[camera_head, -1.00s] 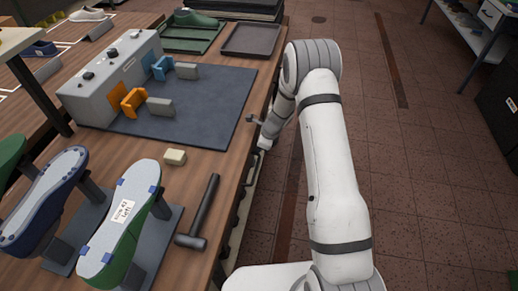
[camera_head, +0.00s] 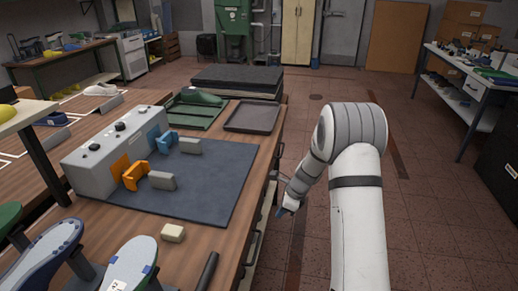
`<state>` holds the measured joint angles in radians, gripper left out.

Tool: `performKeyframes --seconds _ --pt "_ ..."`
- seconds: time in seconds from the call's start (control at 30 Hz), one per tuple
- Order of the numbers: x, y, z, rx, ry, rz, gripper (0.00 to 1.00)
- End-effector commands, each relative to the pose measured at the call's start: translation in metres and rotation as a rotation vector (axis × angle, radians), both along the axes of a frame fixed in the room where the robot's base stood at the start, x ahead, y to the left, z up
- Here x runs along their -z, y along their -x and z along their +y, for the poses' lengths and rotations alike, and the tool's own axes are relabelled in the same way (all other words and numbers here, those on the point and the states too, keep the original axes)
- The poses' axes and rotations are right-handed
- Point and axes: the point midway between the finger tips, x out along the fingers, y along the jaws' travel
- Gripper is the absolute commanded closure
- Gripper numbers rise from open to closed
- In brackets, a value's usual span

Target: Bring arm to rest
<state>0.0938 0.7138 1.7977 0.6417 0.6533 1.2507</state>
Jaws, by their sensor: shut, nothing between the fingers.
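My white arm (camera_head: 358,215) rises on the right side of the head view and bends over at a grey-banded joint. Its forearm angles down and left to my gripper (camera_head: 284,211), a small dark bluish tip beside the bench's right edge. The gripper is shut and empty, over the floor side of the bench front. Its fingers are small and partly hidden by the wrist.
The wooden bench (camera_head: 225,262) on the left has handles along its front. It carries a dark mat (camera_head: 215,190), a grey control box (camera_head: 100,165), an empty tray (camera_head: 252,117), a hammer (camera_head: 207,270) and shoe lasts (camera_head: 40,250). Open tiled floor (camera_head: 440,220) lies to the right.

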Motion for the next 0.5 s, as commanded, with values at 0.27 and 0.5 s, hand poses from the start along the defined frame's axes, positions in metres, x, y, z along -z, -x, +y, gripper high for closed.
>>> performKeyframes --seconds 0.27,0.5 --pt "-0.063 0.028 0.004 -0.236 0.059 -0.099 1.00" --pt "-0.146 0.093 0.005 -0.653 0.179 -0.243 1.00"
